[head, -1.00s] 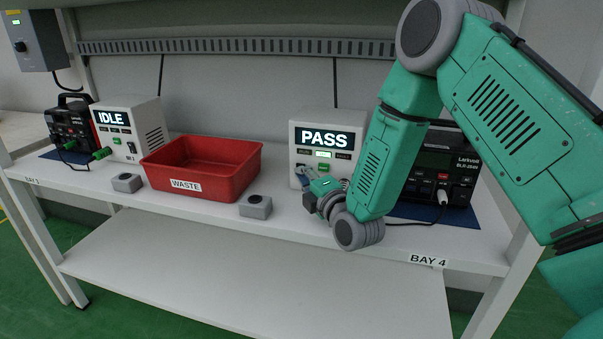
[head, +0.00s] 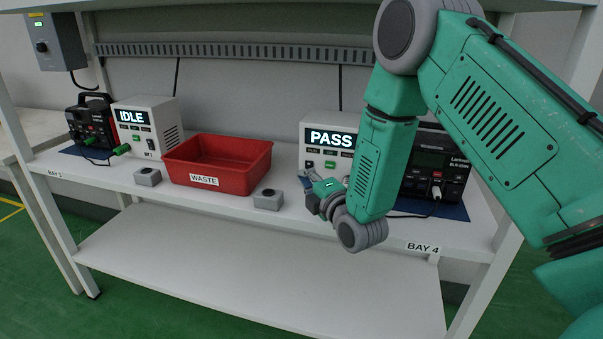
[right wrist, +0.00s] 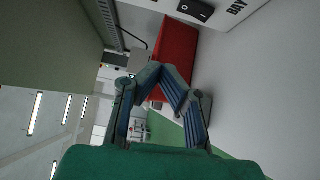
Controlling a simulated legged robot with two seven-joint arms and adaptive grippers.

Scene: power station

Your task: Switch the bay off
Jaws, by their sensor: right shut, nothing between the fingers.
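A white tester reading PASS (head: 330,138) stands on the bench labelled BAY 4 (head: 424,247). My right gripper (head: 312,185) is shut and empty in front of the tester's lower front, partly covering it; I cannot tell whether they touch. Its closed fingers show in the right wrist view (right wrist: 163,75). A grey wall box (head: 57,45) with a dark knob and a small green display is at the upper left. A second white tester reading IDLE (head: 150,122) stands at the left. My left gripper is out of view.
A red WASTE bin (head: 222,183) stands mid-bench, between two small grey boxes with dark tops (head: 148,177) (head: 268,200). Black power units stand at the left (head: 92,122) and right (head: 434,170), the right one partly behind my arm. The lower shelf (head: 250,270) is bare.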

